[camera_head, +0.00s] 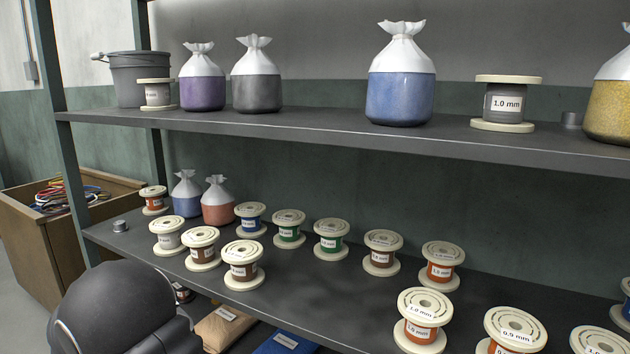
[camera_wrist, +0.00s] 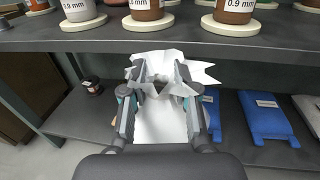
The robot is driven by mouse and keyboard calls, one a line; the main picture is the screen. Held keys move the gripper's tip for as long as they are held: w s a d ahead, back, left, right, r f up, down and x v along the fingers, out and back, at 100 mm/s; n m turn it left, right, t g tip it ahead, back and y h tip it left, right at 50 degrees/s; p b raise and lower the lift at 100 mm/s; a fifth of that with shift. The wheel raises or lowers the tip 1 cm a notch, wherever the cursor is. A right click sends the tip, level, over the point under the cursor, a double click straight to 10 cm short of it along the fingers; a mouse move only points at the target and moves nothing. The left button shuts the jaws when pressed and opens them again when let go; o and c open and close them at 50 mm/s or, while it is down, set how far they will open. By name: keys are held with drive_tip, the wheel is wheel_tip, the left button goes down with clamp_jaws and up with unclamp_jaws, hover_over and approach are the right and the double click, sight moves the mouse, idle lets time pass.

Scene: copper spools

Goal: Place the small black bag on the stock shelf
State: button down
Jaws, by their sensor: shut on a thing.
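My gripper (camera_wrist: 159,90) is shut on the crumpled white neck of a bag (camera_wrist: 158,128) in the wrist view. Only white material of this bag shows clearly; the colour of its contents is hidden. The bag is in front of the edge of a grey shelf board (camera_wrist: 240,44) that carries spools. In the head view the gripper and held bag are not visible. The rack there has an upper shelf (camera_head: 330,128) and a lower shelf (camera_head: 330,290). A bag with dark grey contents (camera_head: 257,92) stands on the upper shelf, between a purple bag (camera_head: 203,92) and a blue bag (camera_head: 400,97).
Spools crowd the lower shelf, including a 1.0 mm spool (camera_head: 421,328). Small blue and pink bags (camera_head: 218,209) stand at its back left. The upper shelf has bare room between the dark and blue bags. Blue packages (camera_wrist: 268,118) lie on a board below.

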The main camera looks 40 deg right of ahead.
drive_tip(key=w+r, duration=0.4)
drive_tip(key=r, duration=1.1)
drive_tip(key=s+d+r+n+t+y+p, duration=0.1)
drive_tip(key=s+d+r+t, duration=0.15)
drive_tip(key=r, duration=1.15)
drive_tip(key=s+d+r+n+t+y, duration=0.1)
drive_tip(key=s+r+n+y, duration=0.15)
drive_tip(key=r, duration=1.05)
drive_tip(key=s+d+r+n+t+y+p, duration=0.1)
drive_tip(key=s+r, duration=0.2)
drive_tip(key=r, duration=1.1)
drive_tip(key=s+d+r+m+g+h, duration=0.2)
drive_tip(key=s+d+r, duration=0.2)
drive_tip(key=d, duration=0.5)
drive_tip(key=s+d+r+m+g+h+p, duration=0.1)
drive_tip(key=s+d+r+m+g+h, duration=0.2)
drive_tip(key=d, duration=0.6)
drive_tip(key=s+d+r+m+g+h, duration=0.1)
drive_tip(key=s+d+r+m+g, duration=0.1)
drive_tip(key=s+d+r, duration=0.55)
wheel_tip(320, 180, down, 13)
drive_tip(key=w+d, duration=0.2)
drive_tip(key=shift+n, duration=0.25)
